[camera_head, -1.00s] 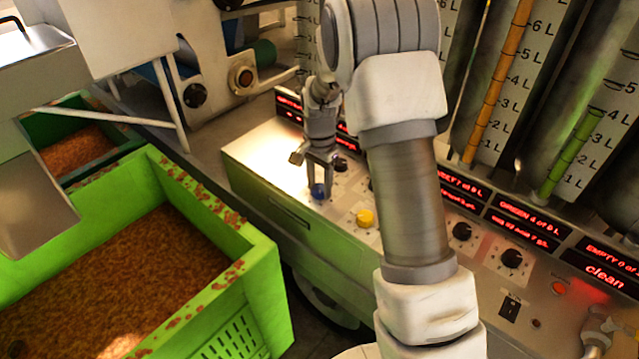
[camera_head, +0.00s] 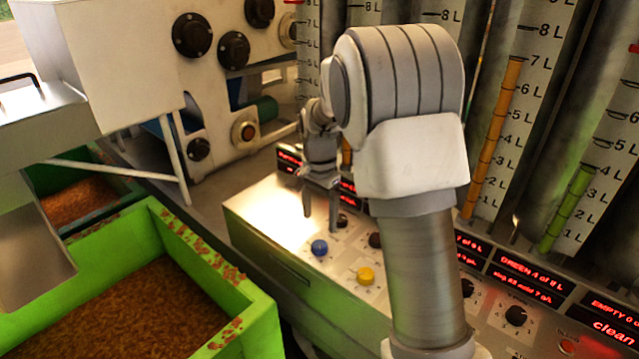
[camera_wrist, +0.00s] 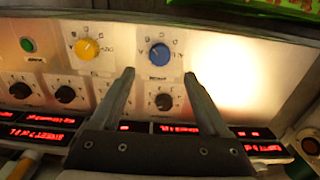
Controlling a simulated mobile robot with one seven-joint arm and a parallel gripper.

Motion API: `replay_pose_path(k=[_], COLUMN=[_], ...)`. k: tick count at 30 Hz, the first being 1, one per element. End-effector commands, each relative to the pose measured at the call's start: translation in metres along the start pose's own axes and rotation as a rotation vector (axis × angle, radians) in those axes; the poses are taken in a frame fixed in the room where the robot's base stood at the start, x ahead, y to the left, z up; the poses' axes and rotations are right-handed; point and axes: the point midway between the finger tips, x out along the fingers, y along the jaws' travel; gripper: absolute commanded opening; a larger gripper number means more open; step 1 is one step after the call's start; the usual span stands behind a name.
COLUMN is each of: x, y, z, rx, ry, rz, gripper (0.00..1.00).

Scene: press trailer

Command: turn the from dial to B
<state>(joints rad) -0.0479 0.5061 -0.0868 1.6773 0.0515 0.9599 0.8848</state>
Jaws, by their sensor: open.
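A blue dial (camera_head: 320,247) and a yellow dial (camera_head: 365,275) sit on the pale control panel (camera_head: 262,228). The blue dial also shows in the wrist view (camera_wrist: 160,54), with the yellow dial (camera_wrist: 87,49) to its left. Small marks ring both, but I cannot read which is the from dial or its setting. My gripper (camera_head: 320,222) is open and empty, apart from the blue dial and behind it. In the wrist view my fingertips (camera_wrist: 159,75) stand either side of a line just below the blue dial. A black knob (camera_wrist: 163,101) shows between my fingers.
More black knobs (camera_wrist: 66,94) and red lit displays (camera_wrist: 185,129) line the panel. A green button (camera_wrist: 27,45) is at its far left in the wrist view. Tall gauge tubes stand behind. A green crate (camera_head: 240,325) of brown pulp is at the left front.

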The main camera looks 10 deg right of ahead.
Motion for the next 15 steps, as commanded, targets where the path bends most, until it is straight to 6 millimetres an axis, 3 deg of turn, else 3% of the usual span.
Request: replay_pose_path(k=[1,6,15], x=[-0.015,-0.054,-0.089], y=[-0.001,-0.001,0.000], z=[-0.001,-0.001,0.000], rx=[0.000,0.000,0.000], ry=[0.004,0.003,0.001], rz=[-0.005,-0.004,-0.001], gripper=[0.79,0.79,0.79])
